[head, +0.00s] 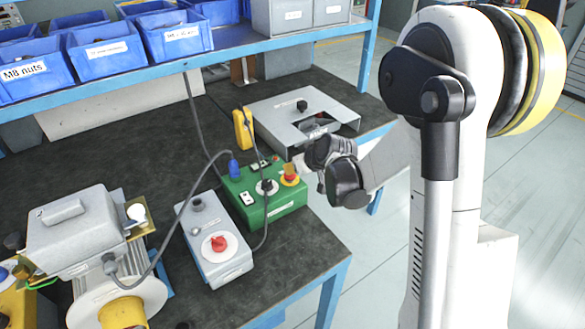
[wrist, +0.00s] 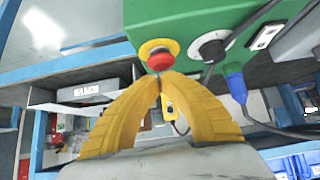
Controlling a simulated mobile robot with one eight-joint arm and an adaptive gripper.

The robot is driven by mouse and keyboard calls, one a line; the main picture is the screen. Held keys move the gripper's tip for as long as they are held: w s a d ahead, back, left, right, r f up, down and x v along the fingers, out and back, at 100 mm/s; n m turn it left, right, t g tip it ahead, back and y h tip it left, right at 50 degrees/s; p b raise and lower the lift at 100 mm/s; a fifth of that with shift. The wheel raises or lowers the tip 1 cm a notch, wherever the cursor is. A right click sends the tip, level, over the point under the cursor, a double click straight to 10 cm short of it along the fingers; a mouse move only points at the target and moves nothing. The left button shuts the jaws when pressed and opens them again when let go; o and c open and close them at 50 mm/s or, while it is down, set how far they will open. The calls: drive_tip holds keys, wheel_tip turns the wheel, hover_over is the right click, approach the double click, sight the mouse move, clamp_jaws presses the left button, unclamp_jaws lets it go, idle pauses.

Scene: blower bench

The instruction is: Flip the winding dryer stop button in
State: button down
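A red mushroom button on a yellow collar (head: 290,175) sits on the right end of a green control box (head: 262,208) on the bench. In the wrist view the red button (wrist: 160,61) is just beyond my fingertips, under the green box (wrist: 185,22) in that picture. My gripper (head: 302,165) is close to the button from the right. In the wrist view my yellow fingers (wrist: 160,80) meet at their tips with nothing seen between them. I cannot tell whether the tips touch the button. No label on the green box is readable.
A grey box with a red knob (head: 218,243) stands left of the green box. Cables with a blue plug (head: 234,168) run to the green box. A grey metal fixture (head: 303,118) lies behind. A shelf with blue bins (head: 105,50) is above the back.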

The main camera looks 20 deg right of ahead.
wheel_tip(320, 180, up, 4)
drive_tip(key=shift+a+r+p, duration=0.1)
drive_tip(key=shift+r+p, duration=0.05)
drive_tip(key=shift+p, duration=1.1)
drive_tip(key=p+v, duration=0.3)
drive_tip(key=v, duration=0.6)
drive_tip(key=shift+s+d, duration=0.25)
drive_tip(key=shift+s, duration=0.15)
drive_tip(key=s+a+r+m+h, duration=0.1)
drive_tip(key=s+r, duration=0.3)
drive_tip(key=s, duration=0.8)
drive_tip(key=s+r+m+g+h, duration=0.1)
drive_tip(key=s+r, duration=0.3)
drive_tip(key=s, duration=0.7)
drive_tip(key=shift+s+a+r+m+g+h, duration=0.3)
drive_tip(key=shift+s+a+r+m+h, duration=0.1)
drive_tip(key=shift+m, duration=0.4)
